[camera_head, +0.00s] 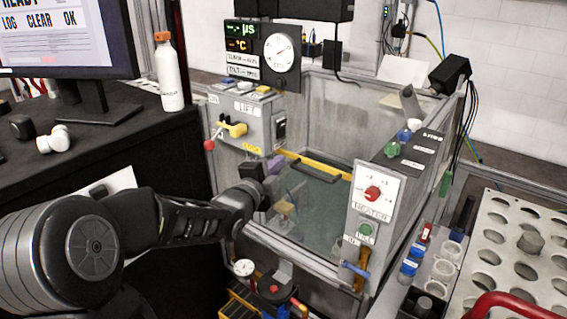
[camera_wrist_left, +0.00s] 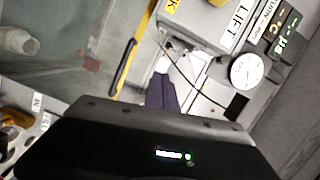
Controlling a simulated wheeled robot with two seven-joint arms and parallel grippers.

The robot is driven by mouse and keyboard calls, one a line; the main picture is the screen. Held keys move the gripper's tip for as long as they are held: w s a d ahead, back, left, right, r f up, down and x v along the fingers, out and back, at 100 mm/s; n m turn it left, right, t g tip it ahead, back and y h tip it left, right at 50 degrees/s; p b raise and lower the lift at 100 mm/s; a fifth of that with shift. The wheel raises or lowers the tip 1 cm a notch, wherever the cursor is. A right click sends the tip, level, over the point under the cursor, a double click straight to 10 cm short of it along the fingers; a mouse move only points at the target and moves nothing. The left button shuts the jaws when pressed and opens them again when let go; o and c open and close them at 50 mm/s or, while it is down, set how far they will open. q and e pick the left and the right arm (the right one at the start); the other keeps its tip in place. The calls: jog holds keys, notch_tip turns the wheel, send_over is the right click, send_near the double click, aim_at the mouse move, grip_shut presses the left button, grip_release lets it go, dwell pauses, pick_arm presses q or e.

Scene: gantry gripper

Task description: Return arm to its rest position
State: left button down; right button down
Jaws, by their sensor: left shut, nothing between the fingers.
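My left arm comes in from the left in the head view, with its black forearm reaching right to the glass-walled tank (camera_head: 318,205). In the left wrist view the fingers (camera_wrist_left: 164,90) also show closed, pointing toward the LIFT box (camera_wrist_left: 205,25). The wrist housing hides the lower part of that view. My right gripper is in neither view.
A yellow bar (camera_head: 318,165) crosses the tank. The HEATER box (camera_head: 375,195) stands at its right. A white bottle (camera_head: 169,75) and a monitor (camera_head: 65,40) stand on the black desk at left. A perforated rack (camera_head: 515,250) is at lower right.

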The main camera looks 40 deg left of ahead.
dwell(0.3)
pick_arm(q)
jog(key=d+f+n+g+h, duration=0.25)
jog(key=d+f+n, duration=0.45)
jog(key=f, duration=0.5)
jog(key=d+f+n+g+h, duration=0.2)
jog(key=d+f+n+g, duration=0.25)
jog(key=d+f, duration=0.6)
jog(key=s+d+f+n+g+h, duration=0.3)
jog(key=s+d+f+g, duration=0.6)
jog(key=s+d+f, duration=1.4)
jog(key=s+f+h, duration=0.1)
jog(key=s+f, duration=0.1)
jog(key=s, duration=0.1)
jog(key=shift+f, duration=0.4)
jog(key=shift+s, duration=0.1)
